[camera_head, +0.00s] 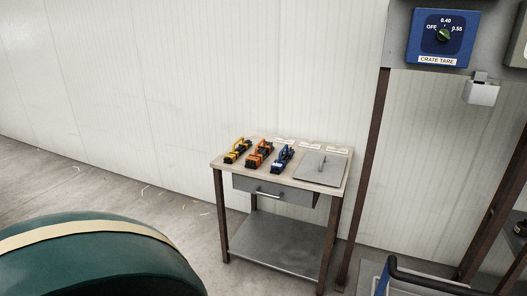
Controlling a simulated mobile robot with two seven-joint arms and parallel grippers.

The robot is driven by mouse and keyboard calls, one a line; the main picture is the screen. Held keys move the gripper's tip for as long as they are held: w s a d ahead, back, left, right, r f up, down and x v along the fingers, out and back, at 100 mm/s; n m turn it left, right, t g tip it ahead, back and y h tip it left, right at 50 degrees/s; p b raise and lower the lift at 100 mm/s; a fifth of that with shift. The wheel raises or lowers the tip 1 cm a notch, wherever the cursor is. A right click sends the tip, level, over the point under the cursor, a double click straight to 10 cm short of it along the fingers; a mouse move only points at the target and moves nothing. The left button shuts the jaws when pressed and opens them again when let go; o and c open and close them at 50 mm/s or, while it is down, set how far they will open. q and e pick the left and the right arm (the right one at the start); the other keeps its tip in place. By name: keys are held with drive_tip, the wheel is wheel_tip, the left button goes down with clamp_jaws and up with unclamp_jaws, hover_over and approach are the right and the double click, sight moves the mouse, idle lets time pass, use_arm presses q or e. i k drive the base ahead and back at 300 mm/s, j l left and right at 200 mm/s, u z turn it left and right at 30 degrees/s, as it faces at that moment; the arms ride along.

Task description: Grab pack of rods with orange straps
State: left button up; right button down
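A small table (226,163) stands against the white wall near the middle of the view. Three dark items with coloured parts lie side by side on its top. The middle one, with orange parts, looks like the pack with orange straps (259,153). A yellow-marked pack (237,151) lies to its left and a blue-marked pack (282,159) to its right. They are too small to make out single rods. Neither of my grippers is in view.
A grey plate with a handle (319,169) lies on the table's right side. The table has a drawer (273,190) and lower shelf (280,245). A blue dial panel (444,38) hangs upper right. A rounded green shape (100,262) fills the lower left.

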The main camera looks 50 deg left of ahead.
sight(253, 160)
drive_tip(key=i+j+z, duration=0.1)
drive_tip(key=j, duration=1.5)
drive_tip(key=i+j+z, duration=0.1)
drive_tip(key=j, duration=1.5)
